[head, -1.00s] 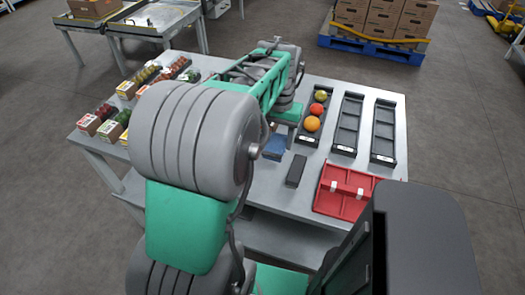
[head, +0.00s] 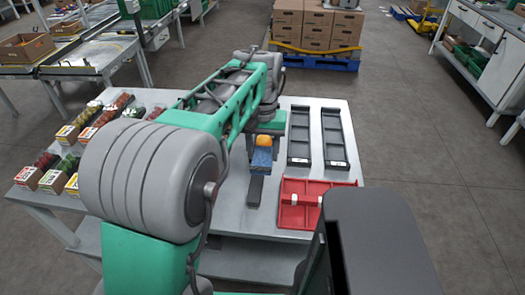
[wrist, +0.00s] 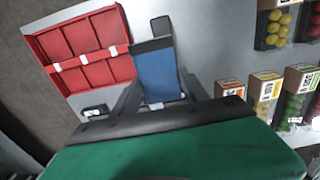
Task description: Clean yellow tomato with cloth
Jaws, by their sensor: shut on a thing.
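My gripper (wrist: 160,97) is shut on a blue cloth (wrist: 157,75), which shows between its fingers in the wrist view. In the head view the cloth (head: 262,158) hangs over the front end of the left black tray, which is mostly hidden. An orange tomato (head: 263,141) shows just behind the cloth. The yellow tomato is hidden behind my arm. I cannot tell whether the cloth touches any tomato.
Two empty black trays (head: 300,162) (head: 338,165) and a red divided box (head: 298,224) lie to the right. Cartons of produce (head: 28,177) stand at the table's left. Bare tabletop shows between them.

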